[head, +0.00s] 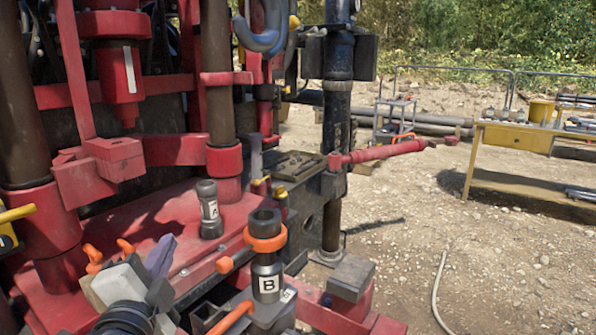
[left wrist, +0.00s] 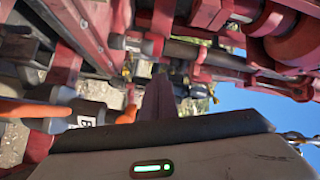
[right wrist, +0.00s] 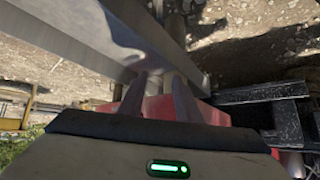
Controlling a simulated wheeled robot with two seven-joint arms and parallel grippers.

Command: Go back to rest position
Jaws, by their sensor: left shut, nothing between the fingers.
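My left gripper (head: 160,258) is in the lower left of the head view, above the red deck, with its grey-purple fingers closed together and nothing between them. The closed fingers also show in the left wrist view (left wrist: 158,97). My right gripper is outside the head view. In the right wrist view its two fingers (right wrist: 160,98) stand apart, with red and grey metal behind them and no held object visible. A dark cylinder marked A (head: 209,210) stands upright on the red deck (head: 130,235). A cylinder marked B (head: 266,270) stands upright with an orange ring around it.
A red horizontal bar (head: 385,151) sticks out to the right. A yellow table (head: 515,138) with tools stands at the back right. Open gravel lies between. A beam (right wrist: 95,35) is close in the right wrist view.

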